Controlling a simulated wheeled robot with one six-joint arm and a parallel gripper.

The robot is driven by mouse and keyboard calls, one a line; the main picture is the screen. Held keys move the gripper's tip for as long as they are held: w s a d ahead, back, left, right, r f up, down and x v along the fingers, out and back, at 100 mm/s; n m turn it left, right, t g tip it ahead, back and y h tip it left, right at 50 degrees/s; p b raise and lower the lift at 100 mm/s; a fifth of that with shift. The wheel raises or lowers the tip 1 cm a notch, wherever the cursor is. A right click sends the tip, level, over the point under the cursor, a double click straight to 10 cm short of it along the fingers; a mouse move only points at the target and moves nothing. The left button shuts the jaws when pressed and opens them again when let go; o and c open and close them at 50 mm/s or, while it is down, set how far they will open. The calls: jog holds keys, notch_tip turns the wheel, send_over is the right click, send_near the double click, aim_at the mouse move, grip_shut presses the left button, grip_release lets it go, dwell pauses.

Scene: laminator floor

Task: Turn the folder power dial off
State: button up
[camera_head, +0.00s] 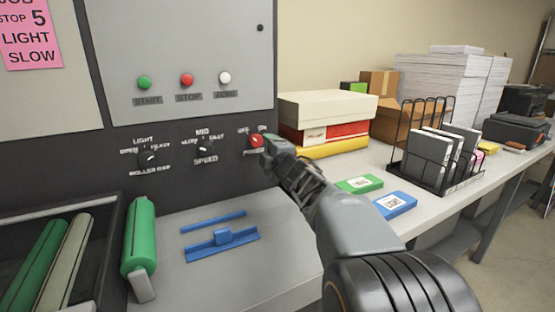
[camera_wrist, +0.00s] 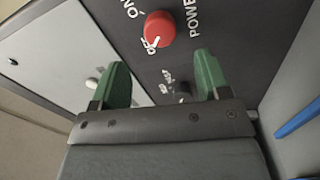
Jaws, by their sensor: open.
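The folder power dial is a round red knob on the dark panel (camera_head: 256,141), right of the speed dial (camera_head: 203,149). In the wrist view the red dial (camera_wrist: 160,28) is just beyond my fingertips, roughly centred between them, with a visible gap. POWER is printed beside it, ON at its upper left and OFF by its lower edge. A white mark shows near the OFF side, but I cannot tell clearly where the pointer aims. My gripper (camera_wrist: 163,76) is open and empty, its green fingers apart. In the head view my gripper (camera_head: 279,152) is beside the dial and partly covers its surroundings.
A roller gap dial (camera_head: 150,158) is further left. Green, red and white buttons (camera_head: 187,80) sit above. Boxes (camera_head: 325,110) stand on the counter right of the panel. A blue part (camera_head: 222,240) and green roller (camera_head: 140,235) lie below. A black rack (camera_head: 437,150) stands right.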

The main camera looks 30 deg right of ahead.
jog(key=s, duration=0.6)
jog(key=shift+s+f, duration=0.15)
dwell(0.3)
jog(key=s+a+f+m+g+p, duration=0.2)
jog(key=s+a+m+g+p, duration=0.4)
jog(key=s+m+g+p, duration=0.1)
jog(key=s+a+f+m+g+p, duration=0.2)
jog(key=s+a+m+g+p, duration=0.4)
jog(key=s+m+p, duration=0.3)
jog(key=s+g+p, duration=0.1)
jog(key=s+p, duration=0.1)
jog(key=s, duration=0.1)
jog(key=shift+a+f, duration=0.3)
jog(key=shift+a, duration=0.1)
